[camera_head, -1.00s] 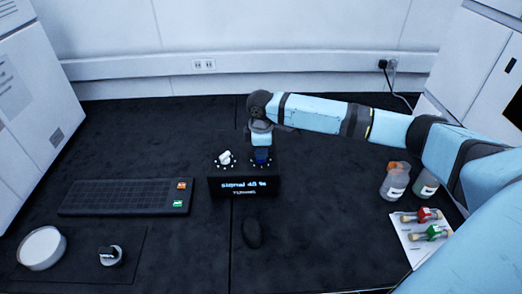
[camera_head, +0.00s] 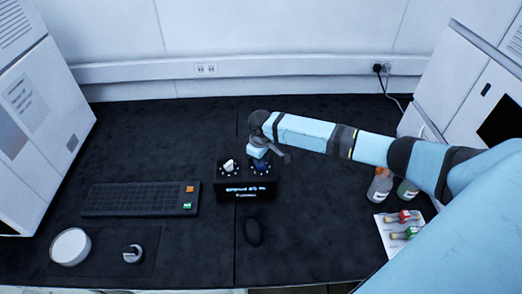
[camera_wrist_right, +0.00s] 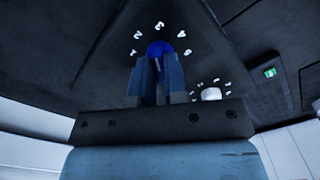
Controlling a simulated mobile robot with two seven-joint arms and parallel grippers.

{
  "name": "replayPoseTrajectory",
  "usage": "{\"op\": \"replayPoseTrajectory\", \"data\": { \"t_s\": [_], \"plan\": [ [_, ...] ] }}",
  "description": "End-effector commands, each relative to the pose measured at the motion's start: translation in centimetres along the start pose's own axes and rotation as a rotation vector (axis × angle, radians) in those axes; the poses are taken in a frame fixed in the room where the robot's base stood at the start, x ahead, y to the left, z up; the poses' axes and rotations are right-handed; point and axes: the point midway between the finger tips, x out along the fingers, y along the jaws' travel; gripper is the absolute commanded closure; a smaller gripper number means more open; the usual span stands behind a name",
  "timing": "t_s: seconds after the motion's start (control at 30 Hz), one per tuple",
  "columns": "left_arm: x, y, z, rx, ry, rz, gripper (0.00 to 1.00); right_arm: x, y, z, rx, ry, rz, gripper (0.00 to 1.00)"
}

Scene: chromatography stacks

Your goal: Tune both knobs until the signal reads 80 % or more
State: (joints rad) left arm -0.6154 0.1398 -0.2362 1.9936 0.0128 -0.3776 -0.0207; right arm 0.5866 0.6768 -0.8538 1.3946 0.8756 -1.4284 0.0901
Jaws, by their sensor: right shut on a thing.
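The black tuner box (camera_head: 232,196) stands on the dark bench, with a white knob (camera_head: 228,166) at left and a blue knob (camera_head: 261,168) at right. Its lit front display (camera_head: 245,189) is blurred; it seems to read about 65 %. My right gripper (camera_head: 261,161) reaches down over the blue knob and is shut on it. In the right wrist view the two fingers (camera_wrist_right: 157,72) hold the blue knob (camera_wrist_right: 159,48), with dial marks around it. The white knob (camera_wrist_right: 211,94) is free there. My left gripper is not in view.
A white round dish (camera_head: 70,246) is at front left. Bottles (camera_head: 379,186) and a white card with vials (camera_head: 391,240) are at right.

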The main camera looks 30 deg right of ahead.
Motion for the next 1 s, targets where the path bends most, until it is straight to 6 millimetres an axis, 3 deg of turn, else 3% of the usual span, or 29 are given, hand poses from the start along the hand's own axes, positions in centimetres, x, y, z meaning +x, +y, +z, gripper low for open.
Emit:
{"op": "replayPoseTrajectory", "data": {
  "t_s": [0.03,0.23,0.87,0.9,1.0],
  "plan": [
    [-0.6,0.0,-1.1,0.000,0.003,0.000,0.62,-0.5,-0.1,0.0,0.029,-0.001,-0.004,1.00],
    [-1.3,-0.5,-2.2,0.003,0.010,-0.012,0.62,-0.3,-0.1,0.0,0.118,0.000,-0.003,1.00],
    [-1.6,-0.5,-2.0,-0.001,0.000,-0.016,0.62,0.0,0.0,-0.1,0.168,0.003,0.000,1.00],
    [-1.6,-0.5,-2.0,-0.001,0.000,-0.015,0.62,0.0,0.0,-0.1,0.168,0.003,0.000,0.80],
    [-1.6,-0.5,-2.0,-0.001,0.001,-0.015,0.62,0.0,0.0,-0.1,0.168,0.003,0.000,0.62]
  ]
}}
